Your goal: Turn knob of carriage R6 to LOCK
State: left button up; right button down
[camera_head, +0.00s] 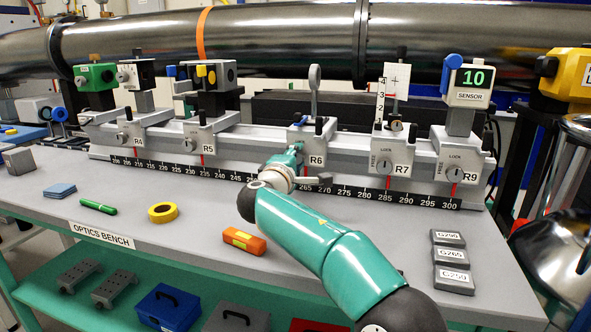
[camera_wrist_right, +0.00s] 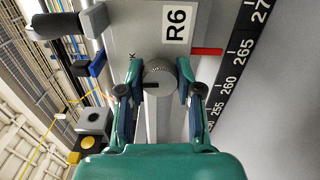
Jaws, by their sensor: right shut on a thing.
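Carriage R6 (camera_head: 312,146) sits on the rail in the head view, with its black-on-white label; the label also shows in the wrist view (camera_wrist_right: 176,24). My right gripper (camera_head: 292,160) is at the front of the carriage and hides its knob in the head view. In the wrist view, the round grey knob (camera_wrist_right: 160,75) sits between the two fingertips of the right gripper (camera_wrist_right: 159,80), which are shut on it. A dark mark on the knob points left in that view, toward the side with a letter K. Most of the lettering is hidden. My left gripper is not in view.
Carriages R5 (camera_head: 202,142) and R7 (camera_head: 389,160) stand on either side along the scaled rail. An orange block (camera_head: 244,241), yellow tape roll (camera_head: 163,212), green pen (camera_head: 99,208) and dark labelled blocks (camera_head: 453,279) lie on the bench. Bare bench lies between them.

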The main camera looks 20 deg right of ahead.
jog(key=shift+f+m+b, duration=0.25)
jog(key=shift+m+b, duration=0.05)
dwell(0.4)
jog(key=c, duration=0.8)
grip_release()
jog(key=shift+o, duration=0.3)
jog(key=shift+r, duration=0.1)
jog(key=v, duration=1.2)
